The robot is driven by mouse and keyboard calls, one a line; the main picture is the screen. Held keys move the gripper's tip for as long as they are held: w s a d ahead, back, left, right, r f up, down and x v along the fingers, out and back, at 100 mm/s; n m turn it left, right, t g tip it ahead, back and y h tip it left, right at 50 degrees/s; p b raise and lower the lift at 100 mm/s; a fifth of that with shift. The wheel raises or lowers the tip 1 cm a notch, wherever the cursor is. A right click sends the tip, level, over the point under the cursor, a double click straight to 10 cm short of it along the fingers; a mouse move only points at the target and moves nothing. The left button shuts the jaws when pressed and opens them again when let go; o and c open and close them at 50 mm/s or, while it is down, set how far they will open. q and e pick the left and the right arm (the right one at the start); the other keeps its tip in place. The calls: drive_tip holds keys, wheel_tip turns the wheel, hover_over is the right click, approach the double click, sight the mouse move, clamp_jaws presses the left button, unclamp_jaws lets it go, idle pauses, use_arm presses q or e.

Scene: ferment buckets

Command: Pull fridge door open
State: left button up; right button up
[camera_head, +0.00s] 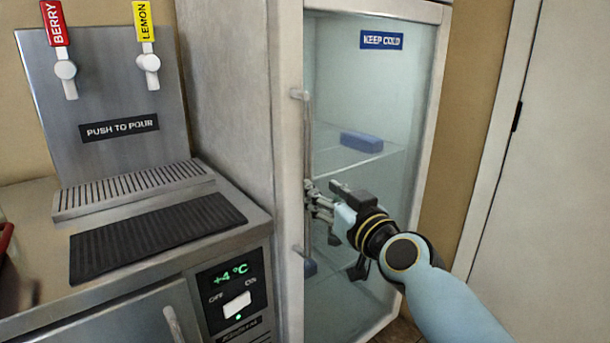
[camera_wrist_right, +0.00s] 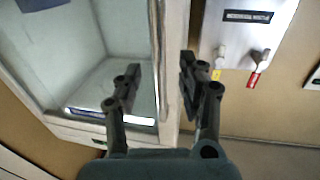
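The fridge door (camera_head: 375,200) is a tall glass door in a pale frame with a "KEEP COLD" label, and it looks shut. Its long vertical handle (camera_head: 308,140) runs along the door's left side. My right gripper (camera_head: 312,198) is at the middle of the handle, in front of the glass. In the right wrist view, the two dark fingers of the right gripper (camera_wrist_right: 160,82) are spread apart, with the pale door edge and bar between them. I cannot tell whether either finger touches the handle. My left gripper is not in view.
A steel counter with a drip mat (camera_head: 155,237) and a two-tap dispenser (camera_head: 110,120) stands left of the fridge. A blue block (camera_head: 361,142) lies on a shelf behind the glass. A white door (camera_head: 550,180) is at the right.

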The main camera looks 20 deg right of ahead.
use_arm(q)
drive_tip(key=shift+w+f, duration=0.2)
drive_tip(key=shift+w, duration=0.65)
use_arm(e)
drive_tip(key=w+a, duration=0.1)
drive_tip(key=w, duration=0.6)
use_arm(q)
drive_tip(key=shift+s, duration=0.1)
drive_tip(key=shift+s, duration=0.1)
use_arm(e)
clamp_jaws()
drive_tip(key=shift+w+f, duration=0.1)
